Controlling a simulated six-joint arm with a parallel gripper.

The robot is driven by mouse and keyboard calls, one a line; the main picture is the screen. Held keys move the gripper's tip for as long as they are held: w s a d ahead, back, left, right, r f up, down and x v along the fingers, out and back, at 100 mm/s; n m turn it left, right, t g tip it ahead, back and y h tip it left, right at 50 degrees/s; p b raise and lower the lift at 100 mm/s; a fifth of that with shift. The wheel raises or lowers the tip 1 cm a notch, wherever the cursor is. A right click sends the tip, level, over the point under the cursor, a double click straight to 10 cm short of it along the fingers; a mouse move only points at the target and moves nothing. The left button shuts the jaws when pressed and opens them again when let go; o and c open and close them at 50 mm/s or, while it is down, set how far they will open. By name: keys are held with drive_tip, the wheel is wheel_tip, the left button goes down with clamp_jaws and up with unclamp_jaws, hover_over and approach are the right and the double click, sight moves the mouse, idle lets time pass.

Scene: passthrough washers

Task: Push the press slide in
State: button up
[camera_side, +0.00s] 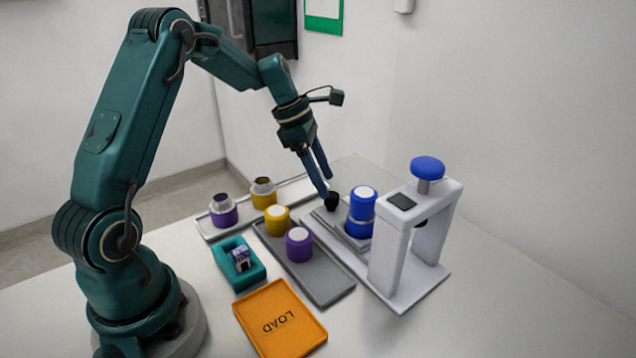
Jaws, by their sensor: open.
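The white press (428,220) stands at the right of the table, with a blue round knob (427,167) on top of its frame. The grey press slide (340,230) sticks out of the press toward the back left. A blue cylinder with a white top (362,205) stands upright on the slide, with a metallic band around its middle. A black knob (332,200) is at the slide's outer end. My gripper (328,185) is open, pointing down, with its fingertips right at the black knob. I cannot tell whether the fingers touch it.
A grey tray (325,292) holds yellow (277,220) and purple (299,244) white-topped cylinders. Another tray (207,230) behind holds purple and yellow open-topped parts. A teal box (240,278) and an orange LOAD tray (312,335) lie in front. The right front table is clear.

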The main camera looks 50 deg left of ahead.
drive_tip(key=shift+x, duration=1.75)
drive_tip(key=shift+s, duration=0.1)
clamp_jaws()
